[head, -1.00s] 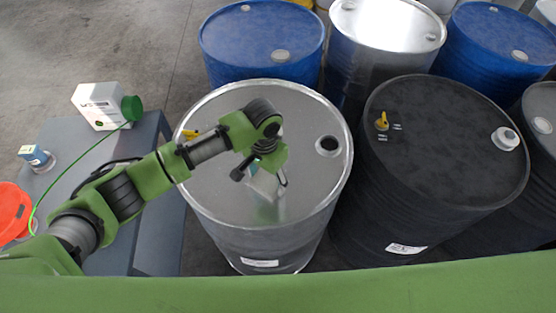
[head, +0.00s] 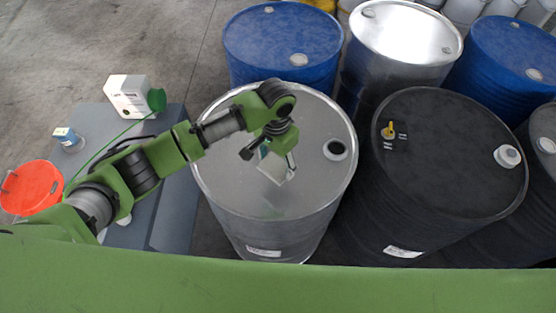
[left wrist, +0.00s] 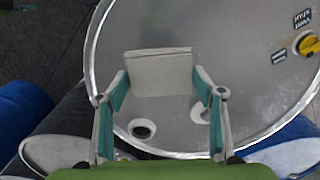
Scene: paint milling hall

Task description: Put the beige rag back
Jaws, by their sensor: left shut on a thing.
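The beige rag (head: 274,169) is a pale folded piece held between the fingers of my left gripper (head: 272,158). In the left wrist view the rag (left wrist: 160,73) shows as a flat, pale block between the two fingertips (left wrist: 160,88). My left gripper is shut on it, over the lid of the silver drum (head: 228,185). I cannot tell exactly how far the rag is above the lid. The gripper hides part of the rag in the head view. My right gripper is not in view.
The drum lid has an open bung hole (head: 335,149); the left wrist view also shows a white round piece (left wrist: 201,112) and a yellow valve (left wrist: 308,45). A black drum (head: 440,150) stands right, blue drums behind.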

